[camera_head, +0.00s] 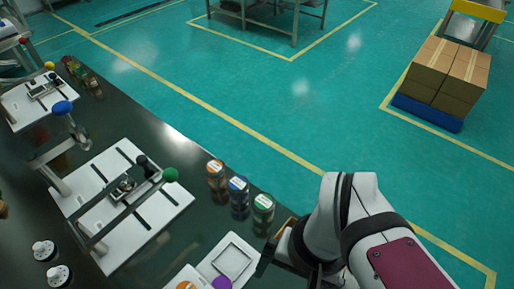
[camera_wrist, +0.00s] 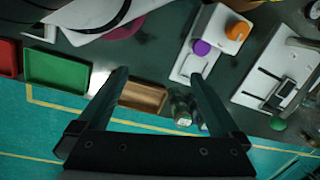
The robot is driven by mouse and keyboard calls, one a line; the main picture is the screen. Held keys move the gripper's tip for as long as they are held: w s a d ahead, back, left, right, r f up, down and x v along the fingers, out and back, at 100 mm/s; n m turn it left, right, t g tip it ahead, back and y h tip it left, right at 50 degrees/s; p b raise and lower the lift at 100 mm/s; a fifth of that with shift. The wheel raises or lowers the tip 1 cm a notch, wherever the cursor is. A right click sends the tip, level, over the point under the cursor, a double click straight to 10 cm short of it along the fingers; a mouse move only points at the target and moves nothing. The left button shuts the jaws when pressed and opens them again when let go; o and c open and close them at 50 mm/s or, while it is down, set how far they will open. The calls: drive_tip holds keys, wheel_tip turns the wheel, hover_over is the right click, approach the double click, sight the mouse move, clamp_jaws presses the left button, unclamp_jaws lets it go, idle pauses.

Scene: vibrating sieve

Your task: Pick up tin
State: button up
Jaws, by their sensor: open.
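Three small tins or jars stand in a row near the table's edge in the head view: an orange one (camera_head: 216,172), a blue one (camera_head: 238,195) and a green one (camera_head: 263,207). I cannot tell which is the task's tin. In the wrist view the green one (camera_wrist: 182,108) shows beside my right finger, which partly hides the blue one. My gripper (camera_wrist: 157,74) is open, with nothing held between its fingers. In the head view it is to the right of and below the tins, partly hidden by my arm.
A white device (camera_wrist: 214,40) with purple (camera_wrist: 201,47) and orange (camera_wrist: 238,30) knobs stands near the tins. A brown tray (camera_wrist: 143,97), a green tray (camera_wrist: 57,70) and a red tray (camera_wrist: 8,58) line the edge. A white clamp stand (camera_head: 150,225) stands left.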

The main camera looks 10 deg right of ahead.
drive_tip(key=w+h, duration=0.1)
drive_tip(key=w, duration=0.9)
drive_tip(key=m+t+h, duration=0.1)
hover_over(264, 208)
wheel_tip(264, 208, down, 4)
drive_tip(key=shift+h, duration=0.3)
drive_tip(key=f, duration=0.5)
drive_tip(key=w+f, duration=0.1)
drive_tip(key=f, duration=0.4)
drive_tip(key=w+f, duration=0.1)
drive_tip(key=f, duration=0.5)
drive_tip(key=shift+w+d+f, duration=0.1)
drive_tip(key=shift+d, duration=0.1)
drive_tip(key=c, duration=1.4)
